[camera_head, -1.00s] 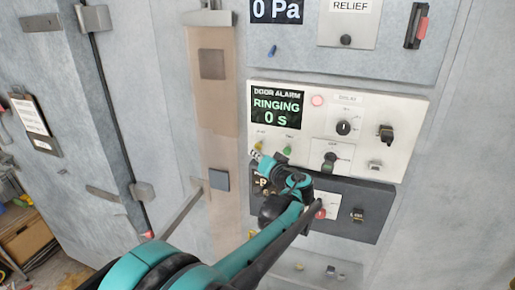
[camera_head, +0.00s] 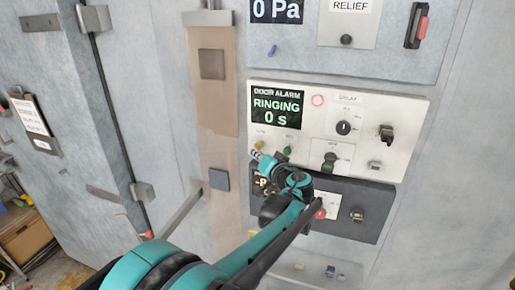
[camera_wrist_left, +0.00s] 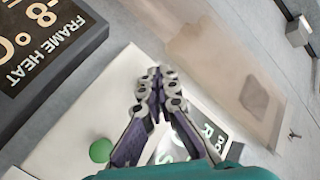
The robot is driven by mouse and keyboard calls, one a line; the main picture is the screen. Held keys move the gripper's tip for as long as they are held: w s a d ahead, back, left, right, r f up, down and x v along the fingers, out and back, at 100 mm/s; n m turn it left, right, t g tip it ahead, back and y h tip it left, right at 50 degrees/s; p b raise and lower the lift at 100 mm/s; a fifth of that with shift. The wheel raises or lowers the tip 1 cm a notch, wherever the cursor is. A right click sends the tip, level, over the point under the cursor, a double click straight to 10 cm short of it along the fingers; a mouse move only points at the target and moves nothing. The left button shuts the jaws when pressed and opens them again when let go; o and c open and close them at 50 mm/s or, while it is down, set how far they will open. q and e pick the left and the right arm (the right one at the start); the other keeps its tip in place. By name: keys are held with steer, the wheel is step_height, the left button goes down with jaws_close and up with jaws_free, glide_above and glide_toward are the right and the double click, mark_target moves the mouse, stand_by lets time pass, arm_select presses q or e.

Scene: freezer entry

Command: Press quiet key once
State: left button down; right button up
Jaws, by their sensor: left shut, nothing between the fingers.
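The white door alarm panel (camera_head: 405,115) is on the wall, and its display (camera_head: 278,106) reads RINGING 0 s. Below the display are a small yellow key (camera_head: 259,145) and a green key (camera_head: 288,150). The labels above them are too small to read. My left gripper (camera_head: 256,154) is shut and empty, with its tip just below the yellow key. I cannot tell whether it touches the panel. In the left wrist view the shut fingers (camera_wrist_left: 158,76) point across the white panel, with the green key (camera_wrist_left: 100,150) to their lower left. The yellow key cannot be made out there.
A dark frame heat panel (camera_wrist_left: 45,50) sits directly below the alarm panel, partly behind my left arm. A pinkish lamp (camera_head: 318,100), knobs and switches are on the alarm panel's right. A tan strip (camera_head: 215,125) stands to the left.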

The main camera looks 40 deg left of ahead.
arm_select(q)
steer(key=shift+w+a, duration=0.1)
steer(key=shift+w, duration=0.25)
steer(key=shift+w+a, duration=0.15)
steer(key=shift+w, duration=0.3)
stand_by(0.7)
steer(key=shift+s, duration=0.15)
steer(key=shift+s+d, duration=0.3)
steer(key=shift+s, duration=0.45)
steer(key=shift+s+d, duration=0.25)
steer(key=shift+s, duration=0.55)
steer(key=shift+s+d, duration=0.25)
steer(key=shift+s, duration=0.55)
steer(key=shift+s+d, duration=0.25)
steer(key=shift+s, duration=0.55)
